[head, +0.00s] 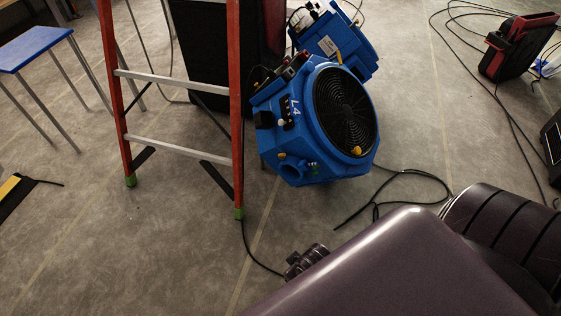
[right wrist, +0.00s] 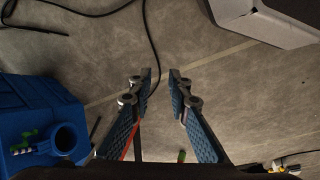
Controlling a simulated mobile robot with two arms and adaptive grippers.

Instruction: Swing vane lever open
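A blue air-moving machine (head: 287,134) marked "L4" stands on the floor in the head view, with a round black grille on its right face. A yellow part (head: 356,150) sits at the grille's lower edge. A small green part (head: 313,168) sits beside a round port low on its front. I cannot tell which part is the vane lever. In the right wrist view the blue machine (right wrist: 35,105) is at left, with its round port (right wrist: 66,138) and green part (right wrist: 26,138). My right gripper (right wrist: 160,74) is open and empty, to the right of the machine. My left gripper is out of view.
An orange stepladder (head: 240,110) stands directly left of the machine. A second blue machine (head: 338,42) is behind it. A black cable (head: 410,172) lies on the floor to its right. A blue-topped stool (head: 32,47) is at far left. Floor in front is mostly clear.

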